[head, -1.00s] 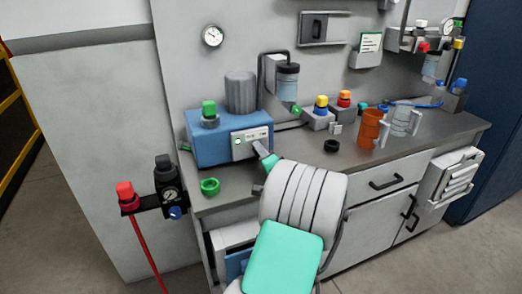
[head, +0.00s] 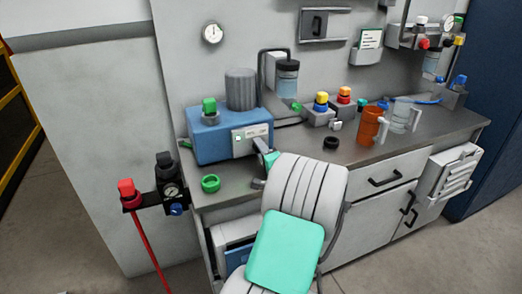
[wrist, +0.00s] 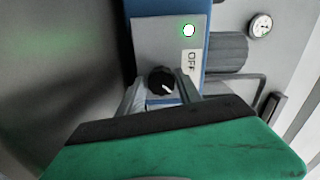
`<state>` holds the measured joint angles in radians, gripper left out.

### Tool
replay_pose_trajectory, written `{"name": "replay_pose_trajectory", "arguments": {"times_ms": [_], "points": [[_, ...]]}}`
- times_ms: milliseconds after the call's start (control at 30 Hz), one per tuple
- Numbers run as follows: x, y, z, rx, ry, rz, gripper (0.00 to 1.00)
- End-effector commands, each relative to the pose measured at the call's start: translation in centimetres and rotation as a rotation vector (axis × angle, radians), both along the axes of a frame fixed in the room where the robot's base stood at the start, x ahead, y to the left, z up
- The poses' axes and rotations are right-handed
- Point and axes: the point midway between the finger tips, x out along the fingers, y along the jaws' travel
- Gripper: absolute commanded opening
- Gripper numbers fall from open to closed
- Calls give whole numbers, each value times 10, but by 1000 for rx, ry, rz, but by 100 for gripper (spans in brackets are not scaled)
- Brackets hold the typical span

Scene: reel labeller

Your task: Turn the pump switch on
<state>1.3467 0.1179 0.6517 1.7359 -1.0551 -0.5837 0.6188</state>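The pump is a blue box (head: 215,144) with a grey ribbed cylinder on top, at the left end of the bench in the head view. Its pale front panel (wrist: 146,42) fills the upper middle of the wrist view. The panel carries a black round switch knob (wrist: 160,81) with a white mark pointing to the lower right of the picture. An OFF label (wrist: 191,63) and a bright lamp (wrist: 189,30) with a green glow sit above it. My gripper (wrist: 161,92) is open, with one finger on each side of the knob. Finger contact is not clear.
A green ring (head: 210,183) lies on the bench in front of the pump. A black ring (head: 331,142) and an orange mug (head: 371,128) stand to the right. A red-knobbed valve (head: 128,190) juts out at the bench's left end. A gauge (head: 212,33) hangs above.

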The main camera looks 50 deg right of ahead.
Motion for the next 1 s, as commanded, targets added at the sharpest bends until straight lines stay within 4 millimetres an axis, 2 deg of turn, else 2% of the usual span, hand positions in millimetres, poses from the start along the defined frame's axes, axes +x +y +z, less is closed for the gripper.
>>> {"name": "replay_pose_trajectory", "arguments": {"times_ms": [33,167,467,800,1000], "points": [[0,0,0,-1,0,0,46],[0,0,1,-3,-1,-1,57],[-4,1,2,-4,-1,-2,57],[-58,32,1,-4,0,-5,57],[-68,40,1,-4,0,-2,57]]}}
